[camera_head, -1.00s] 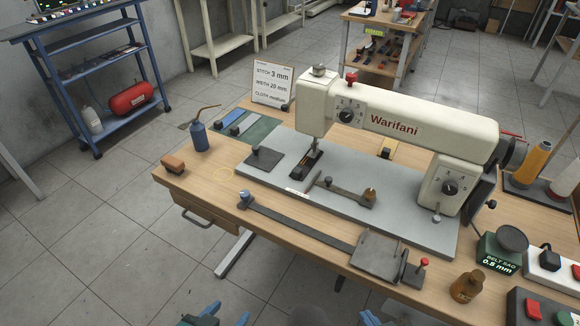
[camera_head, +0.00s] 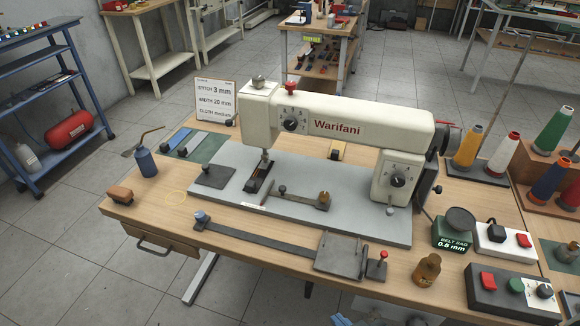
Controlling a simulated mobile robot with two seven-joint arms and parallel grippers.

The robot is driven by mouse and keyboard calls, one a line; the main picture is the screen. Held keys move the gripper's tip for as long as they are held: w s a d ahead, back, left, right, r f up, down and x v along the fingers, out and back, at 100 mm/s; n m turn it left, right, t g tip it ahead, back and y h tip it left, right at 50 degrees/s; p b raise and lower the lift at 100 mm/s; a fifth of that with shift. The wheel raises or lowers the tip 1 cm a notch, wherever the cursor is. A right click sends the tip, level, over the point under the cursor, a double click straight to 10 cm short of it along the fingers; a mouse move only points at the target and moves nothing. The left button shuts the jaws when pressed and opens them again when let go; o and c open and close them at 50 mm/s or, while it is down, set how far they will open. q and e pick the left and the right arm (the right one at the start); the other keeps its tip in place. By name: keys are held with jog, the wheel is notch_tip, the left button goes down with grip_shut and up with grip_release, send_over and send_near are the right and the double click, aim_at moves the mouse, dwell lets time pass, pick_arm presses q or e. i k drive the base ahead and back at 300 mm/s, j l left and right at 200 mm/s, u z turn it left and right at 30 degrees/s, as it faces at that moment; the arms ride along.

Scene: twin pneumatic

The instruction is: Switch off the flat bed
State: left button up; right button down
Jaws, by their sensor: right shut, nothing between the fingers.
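The flat bed sewing machine, a cream machine marked Warifani (camera_head: 400,130), stands on a grey bed plate (camera_head: 340,217) on the wooden table. It has a dial on its head and another on its right pillar. At the table's front right is a dark control box (camera_head: 480,303) with a red button (camera_head: 488,281), a green button (camera_head: 515,286) and a black knob (camera_head: 544,291) on a white plate. Behind it is a white box (camera_head: 489,246) with a black switch and a red one. My right gripper (camera_head: 342,320) barely shows at the bottom edge, shut and empty, apart from the table items. My left gripper is out of view.
A brown bottle (camera_head: 427,270) and a green belt sag block (camera_head: 453,232) stand left of the boxes. A metal slide plate (camera_head: 340,255) lies at the front edge. Thread cones (camera_head: 504,155) stand at the right. Floor is clear in front of the table.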

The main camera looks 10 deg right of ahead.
aim_at(488, 281)
jog(key=z, duration=0.45)
jog(key=k+l+z, duration=0.1)
jog(key=z, duration=0.85)
jog(key=l+z, duration=0.1)
jog(key=z, duration=0.35)
jog(key=k+l, duration=0.05)
